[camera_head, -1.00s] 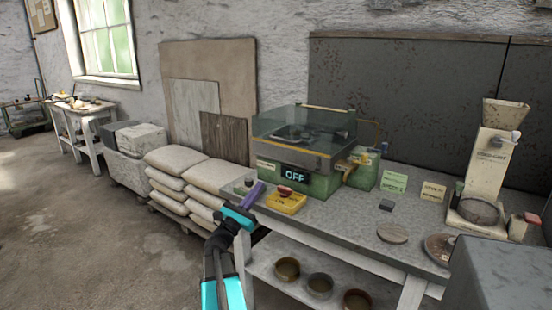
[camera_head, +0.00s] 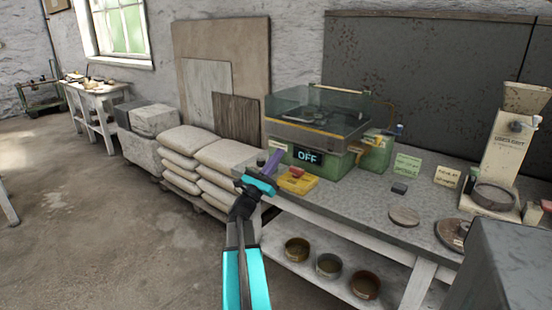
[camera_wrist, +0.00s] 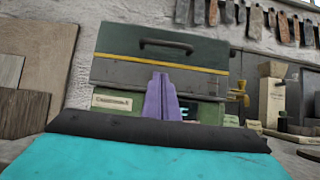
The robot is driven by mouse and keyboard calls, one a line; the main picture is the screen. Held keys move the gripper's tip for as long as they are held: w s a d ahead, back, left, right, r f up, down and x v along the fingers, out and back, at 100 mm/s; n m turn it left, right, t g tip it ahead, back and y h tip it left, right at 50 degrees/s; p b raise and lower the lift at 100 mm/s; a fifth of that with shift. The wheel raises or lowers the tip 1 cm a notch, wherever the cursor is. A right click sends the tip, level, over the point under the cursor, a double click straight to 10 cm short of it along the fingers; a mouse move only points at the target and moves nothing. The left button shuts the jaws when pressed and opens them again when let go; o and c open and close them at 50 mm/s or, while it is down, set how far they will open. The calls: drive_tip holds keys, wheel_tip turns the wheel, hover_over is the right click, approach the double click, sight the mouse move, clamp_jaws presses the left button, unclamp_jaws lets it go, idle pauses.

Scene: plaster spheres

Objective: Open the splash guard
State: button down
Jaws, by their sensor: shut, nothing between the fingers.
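The splash guard (camera_head: 318,106) is a clear, greenish box-like cover on the green machine (camera_head: 335,165), with a yellow strip along its lower front. In the wrist view the guard (camera_wrist: 200,52) faces me, with a dark bar handle (camera_wrist: 166,45) on its upper front. It looks closed. The machine's display reads OFF. My gripper (camera_head: 272,162) has purple fingers and is in front of the machine's left end, apart from the guard. In the wrist view the purple fingers (camera_wrist: 161,95) are together and empty, below the handle.
A yellow box with a red button (camera_head: 297,180) sits on the bench (camera_head: 385,212) by my gripper. Stacked sacks (camera_head: 190,160) stand left of the bench. A tall cream dispenser (camera_head: 503,150) stands at the right. Several bowls lie on the shelf below.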

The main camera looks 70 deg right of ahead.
drive_tip(key=s+d+r+p, duration=0.1)
drive_tip(key=d+r, duration=0.5)
drive_tip(key=r, duration=0.2)
drive_tip(key=shift+s+d, duration=0.4)
drive_tip(key=shift+r+p, duration=0.1)
drive_tip(key=shift+p, duration=0.2)
